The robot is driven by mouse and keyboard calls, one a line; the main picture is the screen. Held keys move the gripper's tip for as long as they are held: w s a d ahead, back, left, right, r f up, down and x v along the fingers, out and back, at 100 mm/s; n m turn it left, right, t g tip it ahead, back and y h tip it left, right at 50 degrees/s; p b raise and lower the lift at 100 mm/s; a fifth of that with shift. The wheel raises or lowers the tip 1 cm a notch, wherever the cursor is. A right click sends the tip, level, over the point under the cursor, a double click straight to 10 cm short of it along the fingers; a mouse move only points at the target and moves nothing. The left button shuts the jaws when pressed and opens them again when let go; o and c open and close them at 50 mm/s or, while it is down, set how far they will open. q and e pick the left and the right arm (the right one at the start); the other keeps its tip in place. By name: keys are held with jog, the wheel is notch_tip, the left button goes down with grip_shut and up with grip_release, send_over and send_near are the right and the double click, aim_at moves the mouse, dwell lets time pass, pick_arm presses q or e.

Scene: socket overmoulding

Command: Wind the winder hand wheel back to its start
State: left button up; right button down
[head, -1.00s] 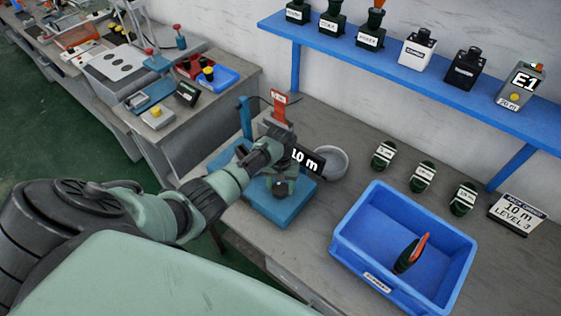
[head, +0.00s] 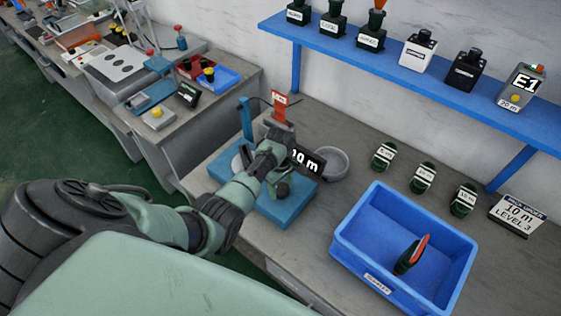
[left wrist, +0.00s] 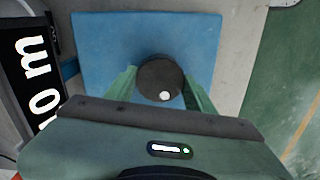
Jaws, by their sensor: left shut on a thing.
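The winder stands on a blue base plate (head: 290,211) on the grey bench, with a black display reading 10 m (head: 310,160) partly hidden by my arm. The hand wheel's dark round knob (left wrist: 160,78) with a pale dot shows in the left wrist view above the blue plate. My left gripper (left wrist: 158,88) is shut on this knob, one green finger on each side. In the head view my left gripper (head: 279,180) reaches down over the winder and hides much of the wheel. My right gripper is in neither view.
A blue crate (head: 345,230) with a dark and orange tool (head: 412,255) stands right of the winder. A round grey dish (head: 333,162) sits just behind the winder. Several dark labelled pieces and a sign (head: 517,215) stand at the right. A blue shelf (head: 430,85) overhangs the back.

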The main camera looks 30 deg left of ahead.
pick_arm(q)
jog(key=n, duration=0.3)
jog(key=shift+w+r+n, duration=0.1)
jog(key=shift+r+n, duration=0.05)
jog(key=shift+n, duration=0.25)
jog(key=n, duration=0.3)
jog(key=shift+n, duration=0.3)
jog(key=n, duration=0.6)
jog(key=shift+n, duration=0.3)
jog(key=o, duration=1.4)
